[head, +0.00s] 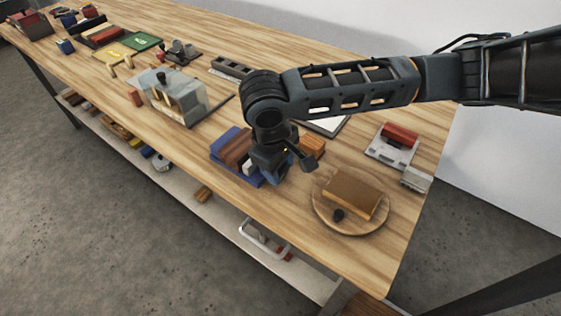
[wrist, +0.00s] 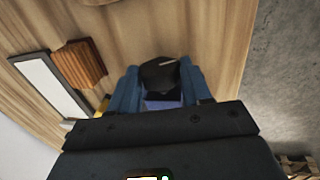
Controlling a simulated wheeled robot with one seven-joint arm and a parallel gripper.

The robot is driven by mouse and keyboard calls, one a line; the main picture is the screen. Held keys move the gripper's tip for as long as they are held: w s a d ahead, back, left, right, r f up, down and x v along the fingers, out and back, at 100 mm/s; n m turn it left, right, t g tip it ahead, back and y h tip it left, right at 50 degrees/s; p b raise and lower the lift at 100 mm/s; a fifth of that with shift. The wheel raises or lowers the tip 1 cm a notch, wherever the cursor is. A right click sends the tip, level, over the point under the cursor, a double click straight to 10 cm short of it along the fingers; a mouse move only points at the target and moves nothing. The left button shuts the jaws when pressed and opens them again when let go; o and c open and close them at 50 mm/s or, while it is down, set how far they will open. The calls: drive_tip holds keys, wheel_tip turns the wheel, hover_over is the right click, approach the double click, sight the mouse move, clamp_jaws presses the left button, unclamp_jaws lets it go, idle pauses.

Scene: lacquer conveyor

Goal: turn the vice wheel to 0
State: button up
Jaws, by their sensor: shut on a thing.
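My gripper (head: 272,168) reaches down at the right half of the bench, beside a blue vice-like fixture (head: 222,142) with a brown block (head: 238,148) on it. In the wrist view my gripper's blue fingers (wrist: 163,84) stand either side of a dark, faceted wheel (wrist: 165,73) and are shut on it. A short pale line marks the wheel's top, pointing toward the right. A bluish-purple part shows below the wheel, between the fingers. Any scale or 0 mark cannot be made out. In the head view the wheel is hidden by my gripper.
An orange-brown block (head: 313,146) stands close right of my gripper; it also shows in the wrist view (wrist: 80,64). A round wooden board (head: 322,214) with a brown box (head: 351,192) lies nearer the front edge. A grey machine (head: 178,98) stands left.

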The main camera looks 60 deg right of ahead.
drive_tip(key=h+p, duration=0.1)
drive_tip(key=h, duration=0.1)
drive_tip(key=a+h+p, duration=0.1)
drive_tip(key=h, duration=0.1)
drive_tip(key=shift+a+f+h+p, duration=0.1)
drive_tip(key=shift+f+h+p, duration=0.15)
drive_tip(key=shift+h+p, duration=0.9)
drive_tip(key=shift+h+b, duration=0.35)
drive_tip(key=shift+h, duration=0.2)
drive_tip(key=o, duration=1)
drive_tip(key=shift+f, duration=0.1)
drive_tip(key=shift+o, duration=0.2)
drive_tip(key=shift+y, duration=0.3)
